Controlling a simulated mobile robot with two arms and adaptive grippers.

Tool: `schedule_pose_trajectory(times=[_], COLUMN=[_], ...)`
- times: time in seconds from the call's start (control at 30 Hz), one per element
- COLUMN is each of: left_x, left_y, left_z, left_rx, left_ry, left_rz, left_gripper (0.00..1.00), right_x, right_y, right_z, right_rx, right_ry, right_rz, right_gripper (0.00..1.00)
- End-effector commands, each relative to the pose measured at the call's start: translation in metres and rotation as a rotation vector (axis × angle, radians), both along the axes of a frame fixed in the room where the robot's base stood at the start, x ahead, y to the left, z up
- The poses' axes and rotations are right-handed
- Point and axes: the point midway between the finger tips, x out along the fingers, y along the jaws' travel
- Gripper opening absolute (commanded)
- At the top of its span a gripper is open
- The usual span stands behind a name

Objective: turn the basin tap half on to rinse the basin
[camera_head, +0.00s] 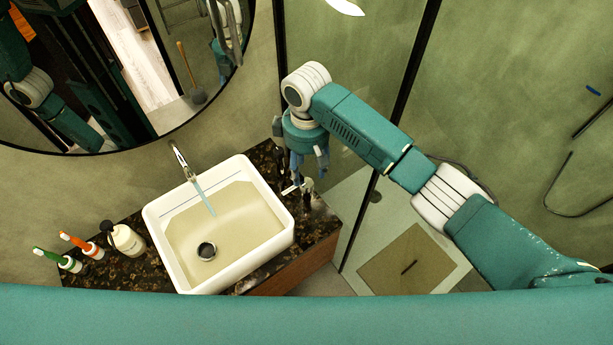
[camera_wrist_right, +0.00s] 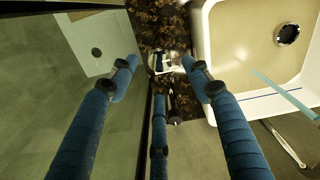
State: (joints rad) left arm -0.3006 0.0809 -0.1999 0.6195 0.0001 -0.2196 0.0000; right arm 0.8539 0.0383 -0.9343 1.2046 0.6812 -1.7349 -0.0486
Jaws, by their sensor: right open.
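The white basin (camera_head: 166,252) sits on the counter; its wall also shows in the right wrist view (camera_wrist_right: 207,40). The chrome tap spout (camera_head: 181,160) rises behind it, and a thin pale-blue stream of water (camera_head: 206,200) runs from it into the basin. A small chrome fitting (camera_head: 290,189), apparently the tap's handle, stands on the counter right of the basin; it shows in the right wrist view (camera_wrist_right: 160,63). My right gripper (camera_head: 309,176) is open above this fitting, its blue fingers (camera_wrist_right: 159,66) spread around it with no clear contact. My left gripper is not in view.
A soap bottle (camera_head: 126,240) and orange and green toothbrushes (camera_head: 80,243) in holders stand left of the basin. A round mirror (camera_head: 100,130) hangs behind. Dark-framed glass (camera_head: 375,140) stands close by my right arm. The dark stone counter (camera_head: 262,266) is narrow around the basin.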

Motion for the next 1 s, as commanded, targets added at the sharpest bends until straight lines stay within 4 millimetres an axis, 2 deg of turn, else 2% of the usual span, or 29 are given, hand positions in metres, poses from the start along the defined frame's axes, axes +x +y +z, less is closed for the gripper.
schedule_pose_trajectory(times=[0.03,0.13,0.33,0.5,1.0], left_x=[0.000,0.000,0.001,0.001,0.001], left_y=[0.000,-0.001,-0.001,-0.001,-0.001], left_z=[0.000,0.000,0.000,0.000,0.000], left_rx=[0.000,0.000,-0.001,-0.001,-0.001], left_ry=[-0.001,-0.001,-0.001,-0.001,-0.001], left_rz=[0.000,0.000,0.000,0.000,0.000], left_gripper=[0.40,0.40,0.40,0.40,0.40], right_x=[0.001,0.001,0.000,0.000,-0.004], right_y=[0.001,0.000,0.000,0.000,0.002], right_z=[0.012,0.031,0.054,0.058,0.054], right_rx=[0.002,0.000,0.001,-0.001,0.008], right_ry=[-0.004,-0.003,0.001,0.001,0.003], right_rz=[0.001,0.001,-0.001,-0.001,0.000], right_gripper=[0.49,0.49,0.49,0.49,0.49])
